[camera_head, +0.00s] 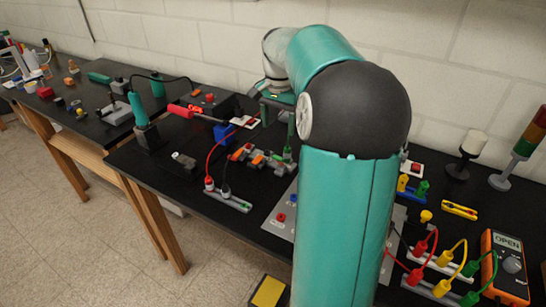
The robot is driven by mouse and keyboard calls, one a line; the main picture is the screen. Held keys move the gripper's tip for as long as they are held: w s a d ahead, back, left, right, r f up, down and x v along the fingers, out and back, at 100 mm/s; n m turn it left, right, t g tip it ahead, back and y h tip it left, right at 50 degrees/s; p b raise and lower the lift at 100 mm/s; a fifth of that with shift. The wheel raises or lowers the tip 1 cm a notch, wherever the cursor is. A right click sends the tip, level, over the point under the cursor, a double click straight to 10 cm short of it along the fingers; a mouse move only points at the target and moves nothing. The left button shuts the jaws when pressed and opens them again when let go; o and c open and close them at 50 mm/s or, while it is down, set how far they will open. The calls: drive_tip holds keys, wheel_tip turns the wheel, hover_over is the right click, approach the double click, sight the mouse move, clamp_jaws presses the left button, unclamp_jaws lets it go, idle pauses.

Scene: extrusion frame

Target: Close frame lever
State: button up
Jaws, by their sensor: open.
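My teal arm fills the middle of the view and hides part of the bench behind it. My gripper (276,121) points down over the bench beyond the arm, its fingers apart, with nothing seen held between them. Below it lies a grey extrusion frame (268,163) with orange and green parts; the arm partly covers its surroundings. A red handle (181,111) sticks out left of a dark block, left of my gripper. I cannot tell which part is the frame lever, or its position.
Red and black cables run to a grey terminal strip (227,199) at the bench's front. A blue block (224,133) sits close left of my gripper. A soldering-iron-like teal tool (138,110) stands further left. An orange meter (506,267) and cables are at right.

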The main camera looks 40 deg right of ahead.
sight(278, 158)
drive_tip(key=f, duration=1.3)
drive_tip(key=shift+s+a+f, duration=0.1)
drive_tip(key=shift+s, duration=0.1)
drive_tip(key=c, duration=0.9)
